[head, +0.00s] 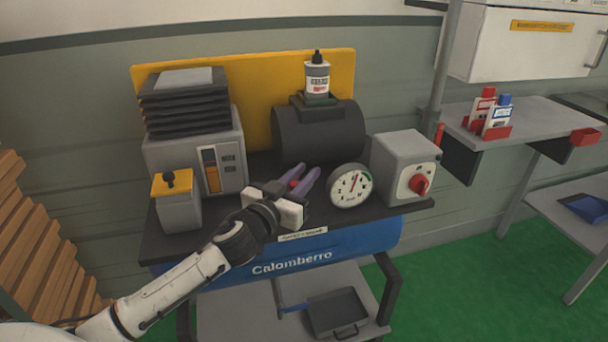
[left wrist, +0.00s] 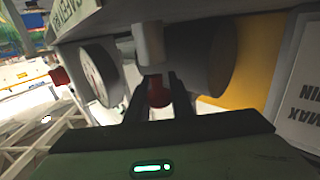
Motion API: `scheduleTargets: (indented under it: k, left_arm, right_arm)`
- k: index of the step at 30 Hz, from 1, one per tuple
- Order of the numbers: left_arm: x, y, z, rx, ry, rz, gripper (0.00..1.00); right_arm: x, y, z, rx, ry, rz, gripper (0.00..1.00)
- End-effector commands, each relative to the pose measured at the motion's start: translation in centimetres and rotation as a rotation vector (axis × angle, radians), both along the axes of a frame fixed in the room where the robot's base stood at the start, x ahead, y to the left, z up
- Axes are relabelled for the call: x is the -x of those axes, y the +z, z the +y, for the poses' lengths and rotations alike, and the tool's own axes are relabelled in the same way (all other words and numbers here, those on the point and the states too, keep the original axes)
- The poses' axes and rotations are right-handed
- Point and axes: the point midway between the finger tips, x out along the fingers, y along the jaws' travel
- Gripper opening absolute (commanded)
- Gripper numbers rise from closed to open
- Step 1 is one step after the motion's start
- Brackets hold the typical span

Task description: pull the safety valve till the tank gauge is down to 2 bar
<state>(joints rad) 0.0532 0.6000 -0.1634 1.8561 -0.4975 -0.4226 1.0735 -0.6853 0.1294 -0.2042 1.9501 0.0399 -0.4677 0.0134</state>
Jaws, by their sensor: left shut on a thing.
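The safety valve's red knob (head: 294,184) shows between the fingers of my left gripper (head: 300,181) on top of the compressor. In the left wrist view the red knob (left wrist: 158,97) sits between both dark fingers, below a pale fitting, and the gripper is shut on it. The round white tank gauge (head: 350,187) is just right of the gripper. Its red needle points up and slightly right; its numbers are too small to read surely. The gauge (left wrist: 98,74) shows nearly edge-on in the left wrist view. The blue tank (head: 350,241) marked Calomberro lies below. My right gripper is not in view.
A grey box with a red rotary switch (head: 419,184) stands right of the gauge. A grey box with a yellow top (head: 175,211) is left of the gripper. A dark cylinder (head: 322,135) carrying a bottle (head: 317,77) is behind. A dark tray (head: 338,312) lies on the lower shelf.

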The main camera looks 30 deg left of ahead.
Motion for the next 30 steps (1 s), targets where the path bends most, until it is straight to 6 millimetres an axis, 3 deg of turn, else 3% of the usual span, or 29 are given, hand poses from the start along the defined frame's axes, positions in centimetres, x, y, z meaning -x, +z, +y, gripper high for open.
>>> scheduleTargets:
  k: [8, 9, 12, 23, 30]
  left_arm:
    - [0.0, 0.3, 0.1, 0.0, 0.001, -0.003, 0.0]
    - [0.0, 0.3, 0.1, 0.0, 0.001, -0.004, 0.24]
    - [0.0, 0.3, 0.1, 0.0, 0.001, -0.003, 0.4]
    - [0.4, 0.2, 0.0, 0.001, 0.0, -0.001, 0.4]
    - [3.8, 0.0, -0.4, 0.004, -0.001, 0.001, 0.4]
  right_arm:
    - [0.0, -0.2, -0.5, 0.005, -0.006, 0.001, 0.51]
    - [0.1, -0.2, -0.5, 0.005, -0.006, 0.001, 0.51]
    - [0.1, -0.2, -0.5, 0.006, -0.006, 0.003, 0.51]
    - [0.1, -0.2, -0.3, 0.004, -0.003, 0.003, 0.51]
    - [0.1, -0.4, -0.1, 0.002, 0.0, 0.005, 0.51]
